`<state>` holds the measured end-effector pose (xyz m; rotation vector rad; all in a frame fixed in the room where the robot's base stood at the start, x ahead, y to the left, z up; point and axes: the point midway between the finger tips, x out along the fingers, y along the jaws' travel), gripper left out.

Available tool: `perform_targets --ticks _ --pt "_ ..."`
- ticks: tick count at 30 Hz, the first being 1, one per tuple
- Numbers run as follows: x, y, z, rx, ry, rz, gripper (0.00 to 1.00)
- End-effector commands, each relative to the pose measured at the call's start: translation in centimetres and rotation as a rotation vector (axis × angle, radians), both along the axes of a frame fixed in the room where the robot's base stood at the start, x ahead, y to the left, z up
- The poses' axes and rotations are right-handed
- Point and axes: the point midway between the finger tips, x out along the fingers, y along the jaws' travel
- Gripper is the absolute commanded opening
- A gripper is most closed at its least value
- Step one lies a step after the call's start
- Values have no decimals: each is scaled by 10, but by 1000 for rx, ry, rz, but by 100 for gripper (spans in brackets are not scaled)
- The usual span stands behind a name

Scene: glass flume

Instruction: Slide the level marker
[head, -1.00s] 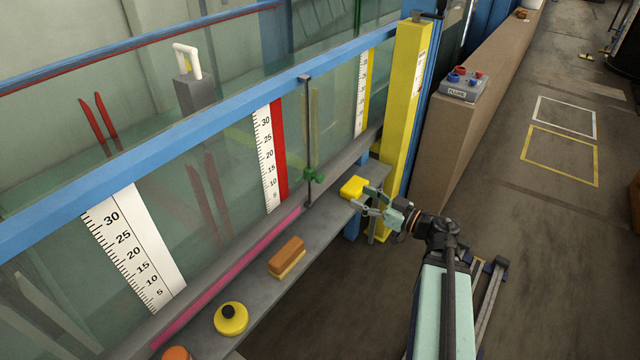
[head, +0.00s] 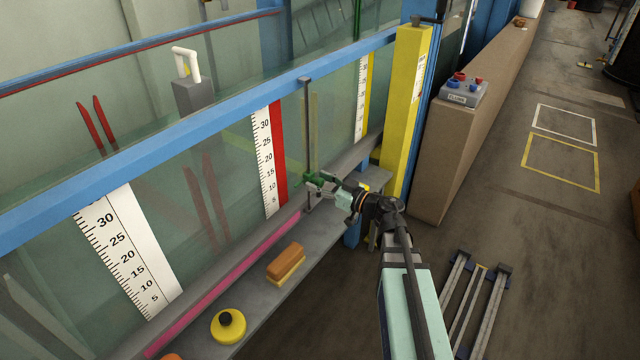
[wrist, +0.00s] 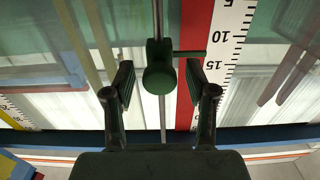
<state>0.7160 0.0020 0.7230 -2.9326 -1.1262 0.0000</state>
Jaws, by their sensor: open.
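The level marker is a green slider (head: 311,178) on a thin upright rod (head: 308,120) in front of the glass flume wall. In the wrist view the green slider (wrist: 158,68) lies between my two fingers, with clear gaps on both sides. A thin green pointer (wrist: 190,54) reaches right from it across the red strip towards the white scale (wrist: 232,50). My gripper (head: 322,183) is open at the marker, and its fingers (wrist: 158,82) do not visibly touch it. In the head view my gripper partly hides the slider.
A grey ledge (head: 318,232) below the glass holds an orange-brown brush (head: 286,262) and a yellow round pot (head: 228,326). A yellow object (head: 376,178) sits behind my gripper. A yellow post (head: 405,110) stands to the right. The floor at right is mostly open.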

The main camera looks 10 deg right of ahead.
Motion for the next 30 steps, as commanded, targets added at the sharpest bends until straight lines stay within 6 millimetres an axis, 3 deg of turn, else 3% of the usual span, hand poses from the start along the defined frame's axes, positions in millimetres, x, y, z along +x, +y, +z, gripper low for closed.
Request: perform_targets --ticks 7,8,12,13,22,30 --pt "1 0 0 0 0 -1 56" --pt "1 0 0 0 0 -1 53" --pt "1 0 0 0 0 0 3" --pt "1 0 0 0 0 0 0" --pt "1 0 7 0 0 0 0" --pt "1 0 36 1 1 0 0"
